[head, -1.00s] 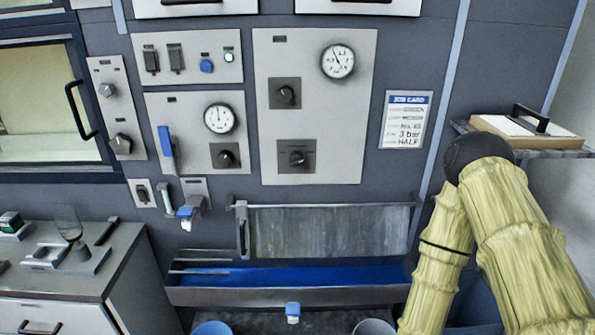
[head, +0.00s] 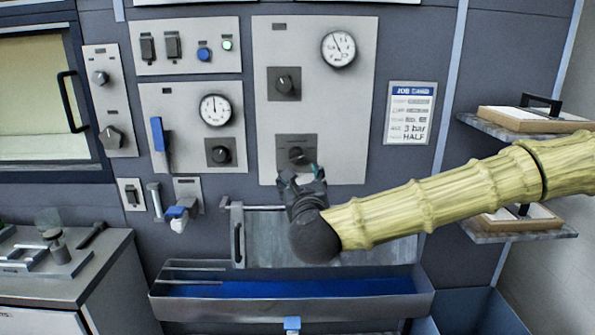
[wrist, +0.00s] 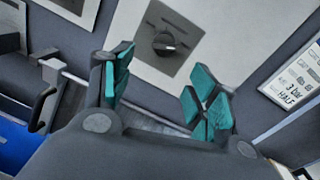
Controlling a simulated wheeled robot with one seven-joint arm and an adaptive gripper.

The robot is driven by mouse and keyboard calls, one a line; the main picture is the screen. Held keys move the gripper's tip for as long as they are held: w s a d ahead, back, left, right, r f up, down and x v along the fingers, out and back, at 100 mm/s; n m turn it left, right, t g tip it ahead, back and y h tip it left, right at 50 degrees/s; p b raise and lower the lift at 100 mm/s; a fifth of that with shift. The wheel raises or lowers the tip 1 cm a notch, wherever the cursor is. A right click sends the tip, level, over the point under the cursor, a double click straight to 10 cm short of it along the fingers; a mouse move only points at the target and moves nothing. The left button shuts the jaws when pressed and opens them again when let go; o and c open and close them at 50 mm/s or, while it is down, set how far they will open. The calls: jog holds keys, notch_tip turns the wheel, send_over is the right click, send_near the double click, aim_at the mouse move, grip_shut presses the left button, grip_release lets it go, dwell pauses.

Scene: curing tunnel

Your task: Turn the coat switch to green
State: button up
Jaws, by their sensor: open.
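A black rotary knob (head: 296,155) sits on a dark square plate low on the tall light panel (head: 350,115). The same knob (wrist: 166,43) shows in the wrist view, ahead of the fingers, with a pale mark on its front. Its label is too small to read, so I cannot tell whether it is the coat switch. No green mark shows beside it. My gripper (head: 304,179) is just below the knob in the head view. In the wrist view my gripper (wrist: 160,85) has its teal-padded fingers spread apart, with nothing between them and the knob beyond them.
Another dark knob (head: 285,83) and a gauge (head: 338,48) are higher on the panel. A smaller panel with a gauge (head: 215,110) and knob (head: 221,155) is to the left. A job card (head: 410,112) hangs right. A blue-lined trough (head: 290,308) runs below.

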aim_at(297, 158)
jog(key=shift+m, duration=0.3)
jog(key=w, duration=0.3)
jog(key=w+a+p, duration=0.1)
jog(key=w, duration=0.3)
jog(key=w+r+p, duration=0.1)
jog(key=w, duration=0.2)
jog(key=shift+w+a, duration=0.15)
jog(key=shift+w, duration=0.25)
jog(key=c, duration=1)
